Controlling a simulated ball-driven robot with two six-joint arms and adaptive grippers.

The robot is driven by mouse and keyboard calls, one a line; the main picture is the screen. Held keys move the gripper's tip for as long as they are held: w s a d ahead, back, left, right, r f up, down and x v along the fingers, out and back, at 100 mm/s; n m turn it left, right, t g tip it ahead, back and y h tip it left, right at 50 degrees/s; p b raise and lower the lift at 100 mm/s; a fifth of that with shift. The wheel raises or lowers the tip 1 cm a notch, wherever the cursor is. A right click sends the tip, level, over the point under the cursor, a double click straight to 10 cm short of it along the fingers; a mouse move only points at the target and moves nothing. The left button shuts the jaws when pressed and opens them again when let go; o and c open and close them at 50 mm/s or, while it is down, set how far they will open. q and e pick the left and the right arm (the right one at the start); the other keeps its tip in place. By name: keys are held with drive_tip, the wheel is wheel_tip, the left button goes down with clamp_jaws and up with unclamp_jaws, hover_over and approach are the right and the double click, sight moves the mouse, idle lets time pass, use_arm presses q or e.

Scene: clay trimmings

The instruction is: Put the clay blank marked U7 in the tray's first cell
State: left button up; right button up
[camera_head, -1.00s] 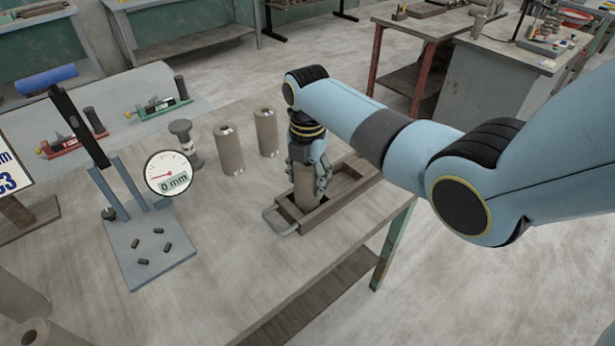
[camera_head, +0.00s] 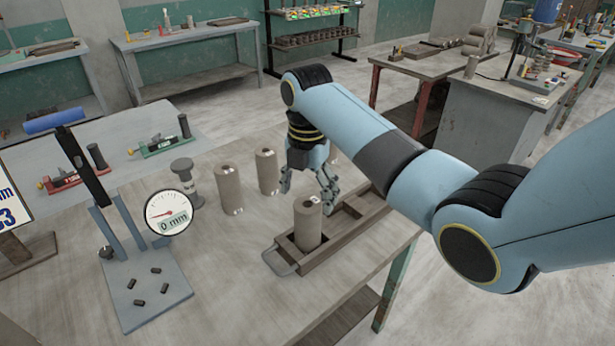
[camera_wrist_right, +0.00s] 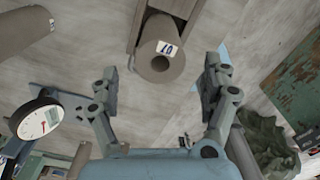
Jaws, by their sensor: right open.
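A clay blank (camera_head: 308,228), a brown cylinder with a hole in its top, stands upright in the end cell of the wooden tray (camera_head: 345,240), beside the tray's handle. In the right wrist view the blank (camera_wrist_right: 160,62) bears a white label seen upside down, which seems to read U7. My right gripper (camera_head: 306,190) is open just above and behind the blank, and its fingers are clear of it. In the right wrist view the open fingers (camera_wrist_right: 162,75) stand wide on both sides of the blank's top. The tray's other visible cells look empty. My left gripper is out of view.
Two more clay blanks (camera_head: 228,188) (camera_head: 267,172) stand left of the gripper, and another is partly hidden behind it. The tabletop in front of the tray is clear.

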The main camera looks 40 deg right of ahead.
drive_tip(key=shift+r, duration=2.2)
drive_tip(key=s+a+f+m+t, duration=0.1)
drive_tip(key=s+f+m, duration=0.3)
drive_tip(key=s+m, duration=0.6)
drive_tip(key=s+a+r+m+t, duration=0.1)
drive_tip(key=s+r+m, duration=0.1)
drive_tip(key=s+m, duration=0.5)
drive_tip(key=s+a+r+m+t, duration=0.1)
drive_tip(key=s+r+m+t, duration=0.15)
drive_tip(key=s+m, duration=0.5)
drive_tip(key=s+d+f+n+g+b, duration=0.15)
drive_tip(key=f+b, duration=0.45)
drive_tip(key=f, duration=1.3)
drive_tip(key=s+d+f+g+b, duration=0.15)
drive_tip(key=f+b, duration=0.45)
drive_tip(key=f, duration=1.2)
drive_tip(key=s+f+b, duration=0.4)
drive_tip(key=s+f, duration=0.5)
drive_tip(key=f, duration=0.3)
drive_tip(key=s+f+b, duration=0.5)
drive_tip(key=s+f, duration=0.5)
drive_tip(key=f, duration=0.3)
drive_tip(key=shift+d+f+h, duration=0.15)
drive_tip(key=shift+f+h, duration=0.15)
drive_tip(key=shift+h, duration=0.1)
